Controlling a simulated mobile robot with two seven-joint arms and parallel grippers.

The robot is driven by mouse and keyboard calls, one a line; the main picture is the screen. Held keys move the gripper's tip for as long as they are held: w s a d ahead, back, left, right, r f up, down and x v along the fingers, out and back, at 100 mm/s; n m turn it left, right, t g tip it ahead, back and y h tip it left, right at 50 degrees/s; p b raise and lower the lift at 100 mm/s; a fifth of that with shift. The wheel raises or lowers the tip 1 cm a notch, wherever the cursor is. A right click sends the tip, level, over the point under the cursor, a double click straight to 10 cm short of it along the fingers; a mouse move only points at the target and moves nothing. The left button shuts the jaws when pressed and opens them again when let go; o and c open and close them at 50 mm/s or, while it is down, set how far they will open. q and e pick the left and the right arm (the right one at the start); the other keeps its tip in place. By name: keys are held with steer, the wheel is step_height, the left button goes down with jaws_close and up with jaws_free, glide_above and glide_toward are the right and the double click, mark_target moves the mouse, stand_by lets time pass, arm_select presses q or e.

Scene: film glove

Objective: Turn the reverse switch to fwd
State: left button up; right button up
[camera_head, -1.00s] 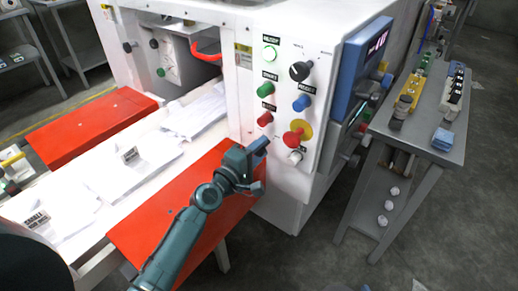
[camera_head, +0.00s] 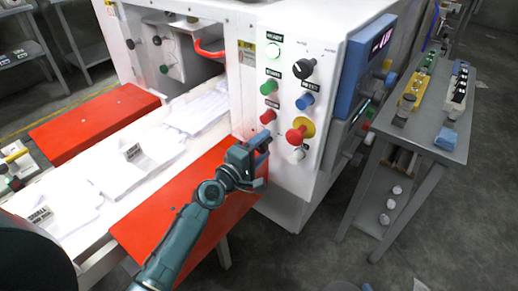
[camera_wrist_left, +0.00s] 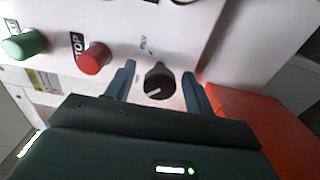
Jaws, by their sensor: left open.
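The reverse switch looks to be the black rotary knob (camera_wrist_left: 159,82) on the white machine panel, below the red stop button (camera_wrist_left: 94,58) in its column. Its white pointer line slants toward the lower left in the wrist view, and small lettering beside it is too small to read surely. My left gripper (camera_wrist_left: 158,74) is open, with one blue finger on each side of the knob. Contact cannot be told. In the head view my left gripper (camera_head: 263,161) is at the panel's lower left and hides this knob. My right gripper is not in view.
The panel also carries a green start button (camera_head: 272,85), another black knob (camera_head: 303,68), a blue reset button (camera_head: 305,101) and a red emergency stop (camera_head: 296,135). A red cover (camera_head: 190,215) lies under my left arm. A grey cart (camera_head: 425,150) stands right.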

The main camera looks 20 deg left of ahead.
arm_select(q)
steer(key=b+v, duration=0.1)
steer(key=v, duration=1.2)
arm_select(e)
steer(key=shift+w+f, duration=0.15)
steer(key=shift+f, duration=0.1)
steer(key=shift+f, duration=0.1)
arm_select(q)
steer(key=shift+s, duration=0.1)
steer(key=s+d+f+m+g+y+p, duration=0.1)
steer(key=s+d+f+m+g+p, duration=0.2)
steer(key=s+m+p, duration=0.2)
steer(key=s+d+f+m+g+y+p, duration=0.1)
steer(key=s+d+f+m+g+p, duration=0.2)
steer(key=s+m, duration=0.5)
steer(key=m+p, duration=0.1)
steer(key=m, duration=0.3)
steer(key=shift+s+f+y+p, duration=0.35)
steer(key=shift+f+y+p, duration=0.05)
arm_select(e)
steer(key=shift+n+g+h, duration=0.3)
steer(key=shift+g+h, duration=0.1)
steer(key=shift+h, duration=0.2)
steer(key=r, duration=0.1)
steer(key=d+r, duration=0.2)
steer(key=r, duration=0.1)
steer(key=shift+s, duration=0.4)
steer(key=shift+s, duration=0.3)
